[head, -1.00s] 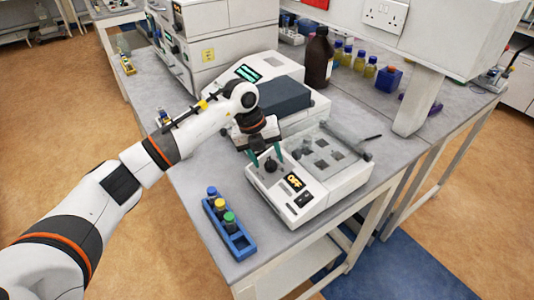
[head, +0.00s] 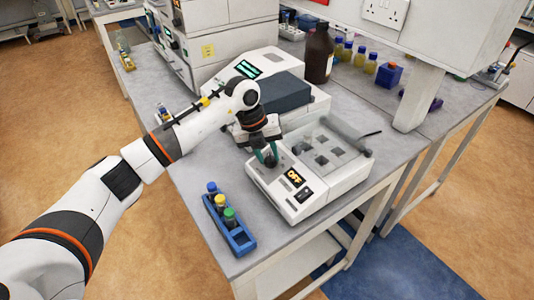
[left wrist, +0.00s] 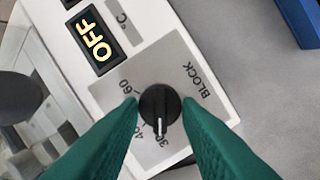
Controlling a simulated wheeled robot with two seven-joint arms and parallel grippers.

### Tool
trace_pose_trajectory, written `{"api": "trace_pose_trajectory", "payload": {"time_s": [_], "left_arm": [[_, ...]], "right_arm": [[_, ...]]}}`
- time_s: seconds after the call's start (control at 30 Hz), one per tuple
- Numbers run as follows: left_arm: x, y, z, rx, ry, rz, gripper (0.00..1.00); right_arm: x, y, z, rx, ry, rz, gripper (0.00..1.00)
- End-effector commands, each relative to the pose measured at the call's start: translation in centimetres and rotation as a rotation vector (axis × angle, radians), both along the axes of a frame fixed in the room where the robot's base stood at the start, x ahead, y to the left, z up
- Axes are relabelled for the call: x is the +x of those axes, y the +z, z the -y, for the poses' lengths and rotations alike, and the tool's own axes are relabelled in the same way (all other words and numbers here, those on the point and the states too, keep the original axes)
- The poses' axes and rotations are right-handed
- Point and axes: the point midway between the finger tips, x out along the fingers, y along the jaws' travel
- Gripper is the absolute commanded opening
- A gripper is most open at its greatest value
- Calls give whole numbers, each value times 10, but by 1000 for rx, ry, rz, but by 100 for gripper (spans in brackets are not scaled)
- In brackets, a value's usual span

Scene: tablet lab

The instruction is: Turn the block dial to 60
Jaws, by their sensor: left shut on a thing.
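The block dial is a round black knob (left wrist: 160,104) with a white pointer line, on a grey panel marked BLOCK. In the left wrist view its pointer faces the 30 mark (left wrist: 163,136); the 60 mark (left wrist: 125,87) is up and left of the knob. My left gripper (head: 268,159) is shut on the knob, its green fingers (left wrist: 161,106) on either side. The knob is mostly hidden by the fingers in the head view. The white heater (head: 340,181) has a display (head: 294,177) reading OFF. My right gripper is not in view.
A blue rack (head: 235,236) with several coloured-cap vials stands left of the heater near the bench edge. A larger white instrument (head: 290,98) stands behind. A brown bottle (head: 319,55) is at the back. Bare bench (head: 200,160) lies left of the heater.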

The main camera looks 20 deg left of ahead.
Motion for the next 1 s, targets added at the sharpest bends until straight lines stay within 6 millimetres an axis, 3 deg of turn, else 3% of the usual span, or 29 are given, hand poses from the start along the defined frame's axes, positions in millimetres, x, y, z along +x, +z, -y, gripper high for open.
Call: {"api": "trace_pose_trajectory", "payload": {"time_s": [1.0], "left_arm": [[0,-1,5,240,-831,192,8]], "right_arm": [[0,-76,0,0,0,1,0]]}}
